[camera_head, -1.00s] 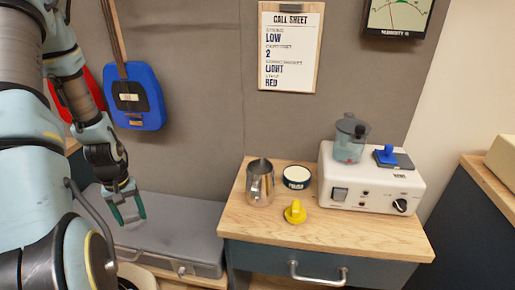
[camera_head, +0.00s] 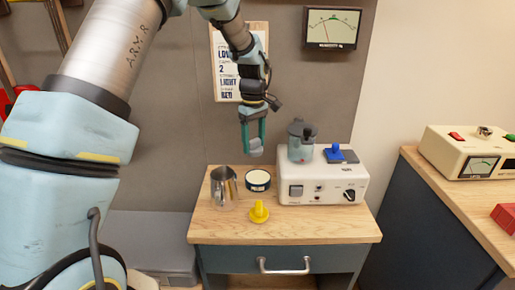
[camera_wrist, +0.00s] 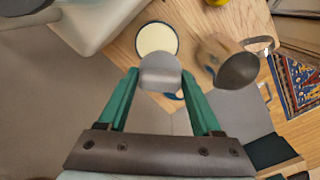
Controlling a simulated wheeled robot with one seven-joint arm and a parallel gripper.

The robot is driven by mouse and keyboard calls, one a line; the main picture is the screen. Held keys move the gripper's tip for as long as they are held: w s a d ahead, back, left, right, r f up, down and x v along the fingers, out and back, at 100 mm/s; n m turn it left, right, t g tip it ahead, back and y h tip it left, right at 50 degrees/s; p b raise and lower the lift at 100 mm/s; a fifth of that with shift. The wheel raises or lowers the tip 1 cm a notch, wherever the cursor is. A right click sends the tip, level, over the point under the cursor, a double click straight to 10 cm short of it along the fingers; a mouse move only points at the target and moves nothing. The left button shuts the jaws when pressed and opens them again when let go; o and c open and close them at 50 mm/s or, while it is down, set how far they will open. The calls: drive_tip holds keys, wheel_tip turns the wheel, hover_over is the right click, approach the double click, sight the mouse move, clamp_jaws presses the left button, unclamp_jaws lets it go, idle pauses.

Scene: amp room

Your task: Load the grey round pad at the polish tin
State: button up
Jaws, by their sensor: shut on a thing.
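My gripper (camera_head: 253,130) hangs above the back of the wooden cabinet top, its green fingers pointing down. It is shut on the grey round pad (camera_head: 256,146), which shows at the fingertips in the wrist view (camera_wrist: 160,72). The polish tin (camera_head: 258,187) stands open on the cabinet top, below the gripper and apart from the pad. Its cream filling shows in the wrist view (camera_wrist: 157,38), where the pad covers the tin's near edge.
A metal pitcher (camera_head: 223,190) stands left of the tin and a yellow pad (camera_head: 259,212) in front. A white machine (camera_head: 325,185) with a grey cup (camera_head: 301,150) and a blue-handled piece (camera_head: 334,154) is at the right. The cabinet's front strip (camera_head: 310,230) is clear.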

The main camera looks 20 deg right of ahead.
drive_tip(key=f, duration=0.1)
drive_tip(key=d+f, duration=0.1)
drive_tip(key=shift+s+f, duration=0.25)
drive_tip(key=shift+f, duration=0.05)
drive_tip(key=shift+f+b, duration=2.15)
drive_tip(key=shift+f, duration=0.7)
drive_tip(key=shift+f, duration=0.55)
drive_tip(key=shift+a, duration=0.1)
drive_tip(key=shift+r+p, duration=2.25)
drive_tip(key=shift+r, duration=1.3)
